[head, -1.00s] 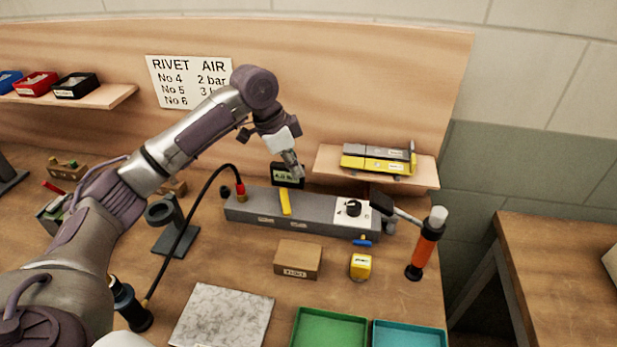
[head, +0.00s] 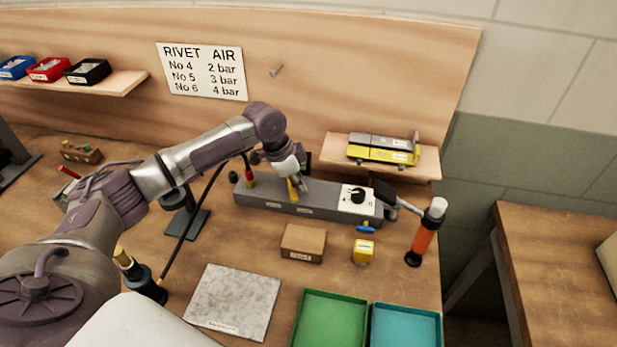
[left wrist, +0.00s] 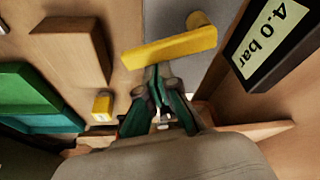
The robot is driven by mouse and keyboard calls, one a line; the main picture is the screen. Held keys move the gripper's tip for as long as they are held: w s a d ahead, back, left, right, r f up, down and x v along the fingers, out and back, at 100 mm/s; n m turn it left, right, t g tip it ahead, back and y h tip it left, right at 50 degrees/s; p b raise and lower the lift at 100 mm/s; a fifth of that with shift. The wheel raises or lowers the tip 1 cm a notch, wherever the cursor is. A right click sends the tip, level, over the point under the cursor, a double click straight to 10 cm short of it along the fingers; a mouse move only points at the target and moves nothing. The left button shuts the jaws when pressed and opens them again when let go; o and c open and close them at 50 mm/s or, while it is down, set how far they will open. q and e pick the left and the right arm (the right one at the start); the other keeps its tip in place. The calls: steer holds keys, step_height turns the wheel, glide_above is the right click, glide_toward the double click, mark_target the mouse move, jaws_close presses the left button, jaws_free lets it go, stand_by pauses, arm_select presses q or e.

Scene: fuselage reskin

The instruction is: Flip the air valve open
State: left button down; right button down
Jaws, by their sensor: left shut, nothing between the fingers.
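The air valve is a yellow lever (head: 292,190) on the long grey air block (head: 322,205). The lever lies across the block's width. In the left wrist view the lever (left wrist: 172,47) stretches across the grey surface, just beyond the fingertips. My left gripper (head: 303,186) is shut and empty, low over the block beside the lever's right side. In the left wrist view its fingertips (left wrist: 158,76) are close together at the lever's near edge; I cannot tell whether they touch it. A gauge (left wrist: 272,40) reads 4.0 bar. My right gripper is out of view.
A black knob (head: 357,194) on a white plate and a blue lever (head: 366,227) sit at the block's right end. A hose runs left of the gripper.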

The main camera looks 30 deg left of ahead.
arm_select(q)
steer(key=shift+w+f, duration=0.1)
steer(key=shift+s+a+r+m+p, duration=0.25)
steer(key=shift+s+a+m+p, duration=0.4)
steer(key=shift+p, duration=0.35)
steer(key=shift+f, duration=0.1)
steer(key=shift+w+f, duration=0.1)
steer(key=shift+f, duration=0.1)
steer(key=shift+a, duration=0.1)
steer(key=shift+w+d+r, duration=0.1)
steer(key=shift+w+d, duration=0.1)
steer(key=shift+w, duration=0.1)
steer(key=shift+w, duration=0.1)
